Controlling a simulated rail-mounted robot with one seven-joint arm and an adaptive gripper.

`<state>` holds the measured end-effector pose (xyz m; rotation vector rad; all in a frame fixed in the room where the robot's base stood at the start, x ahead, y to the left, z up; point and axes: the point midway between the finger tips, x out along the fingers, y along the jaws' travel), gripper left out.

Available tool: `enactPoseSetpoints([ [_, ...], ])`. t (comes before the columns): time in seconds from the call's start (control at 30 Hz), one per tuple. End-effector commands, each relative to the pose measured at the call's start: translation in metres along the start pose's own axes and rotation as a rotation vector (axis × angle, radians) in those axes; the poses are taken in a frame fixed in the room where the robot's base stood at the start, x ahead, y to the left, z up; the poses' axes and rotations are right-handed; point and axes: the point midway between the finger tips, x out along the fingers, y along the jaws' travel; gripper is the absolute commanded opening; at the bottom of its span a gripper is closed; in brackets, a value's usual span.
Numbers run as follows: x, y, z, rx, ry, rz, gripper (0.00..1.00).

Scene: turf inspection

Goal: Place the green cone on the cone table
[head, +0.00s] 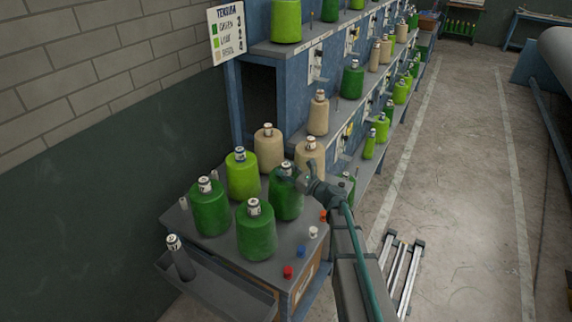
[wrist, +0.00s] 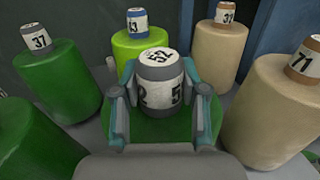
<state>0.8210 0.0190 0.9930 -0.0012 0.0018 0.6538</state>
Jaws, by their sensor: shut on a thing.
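The green cone (head: 284,206) is dark green with a grey-banded tube top that carries a number label. It is upright at the right side of the cone table (head: 213,252), among other cones. I cannot tell whether its base touches the tabletop. My gripper (head: 296,176) is at its top, coming from the right. In the wrist view my gripper (wrist: 160,88) is shut on the cone's tube top, one finger on each side. The green body (wrist: 150,128) shows below the fingers.
Two dark green cones (head: 210,208) (head: 256,232), a lime cone (head: 242,175) and beige cones (head: 268,150) stand close around it. Small coloured bobbins (head: 288,271) lie at the table's right edge. A tray (head: 215,285) fronts the table. Blue racks (head: 352,125) rise behind; the right floor is open.

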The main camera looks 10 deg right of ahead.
Motion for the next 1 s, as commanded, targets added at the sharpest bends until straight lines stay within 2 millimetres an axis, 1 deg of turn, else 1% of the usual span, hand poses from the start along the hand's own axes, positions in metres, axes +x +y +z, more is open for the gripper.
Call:
enactPoseSetpoints([
  [0.47, -0.0002, 0.0005, -0.0037, 0.002, -0.006, 0.001, 0.00],
  [0.5, -0.0001, 0.0003, -0.0054, 0.000, -0.001, 0.000, 0.48],
  [0.57, -0.0001, 0.0002, -0.0052, 0.000, -0.001, 0.000, 0.58],
  [0.6, -0.0001, 0.0002, -0.0051, 0.000, -0.001, 0.000, 0.65],
  [0.63, -0.0002, 0.0002, -0.0051, 0.000, -0.001, 0.000, 0.68],
  [1.0, -0.0001, 0.0002, -0.0024, 0.000, -0.001, 0.000, 0.68],
])
